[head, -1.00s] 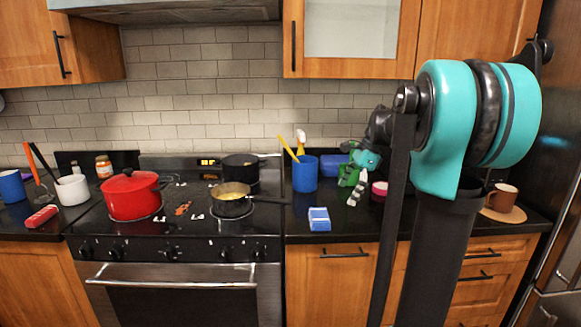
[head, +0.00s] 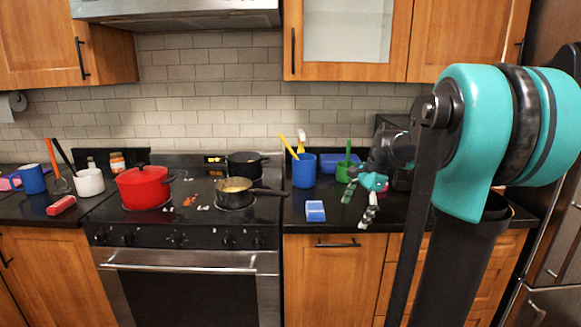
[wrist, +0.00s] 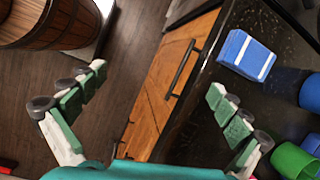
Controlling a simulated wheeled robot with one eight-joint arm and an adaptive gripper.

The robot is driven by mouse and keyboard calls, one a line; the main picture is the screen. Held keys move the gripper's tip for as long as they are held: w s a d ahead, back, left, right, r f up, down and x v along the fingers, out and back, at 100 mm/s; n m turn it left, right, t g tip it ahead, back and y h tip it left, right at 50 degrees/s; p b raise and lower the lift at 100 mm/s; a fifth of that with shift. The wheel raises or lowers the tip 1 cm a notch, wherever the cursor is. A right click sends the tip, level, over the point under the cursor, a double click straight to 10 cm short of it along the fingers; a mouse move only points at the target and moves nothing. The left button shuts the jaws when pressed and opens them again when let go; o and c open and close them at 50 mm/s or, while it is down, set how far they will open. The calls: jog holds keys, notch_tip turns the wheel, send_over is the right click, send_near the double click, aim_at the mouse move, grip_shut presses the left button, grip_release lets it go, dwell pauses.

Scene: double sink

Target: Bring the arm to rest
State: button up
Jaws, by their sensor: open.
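My gripper (head: 360,204) hangs at the end of my teal and black arm, above the front edge of the right-hand counter. Its two green and white fingers are spread wide with nothing between them. The wrist view shows my gripper (wrist: 155,105) open over the counter edge, with a cabinet front and the dark floor beyond. A blue and white box (head: 315,211) lies on the counter to the left of my gripper, and it also shows in the wrist view (wrist: 246,55).
A blue cup (head: 304,172) with utensils and a green cup (head: 344,172) stand behind the box. The stove holds a red pot (head: 143,188) and a pan (head: 234,193) with a handle over the counter. A wooden barrel-like thing (wrist: 55,22) stands on the floor side.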

jog(key=s+f+n+t+h, duration=0.3)
jog(key=s+f+n, duration=1.1)
jog(key=s+f, duration=0.4)
jog(key=shift+s+a+n+h, duration=0.15)
jog(key=shift+a+n+h, duration=0.05)
jog(key=shift+n+h, duration=0.1)
jog(key=shift+f, duration=0.1)
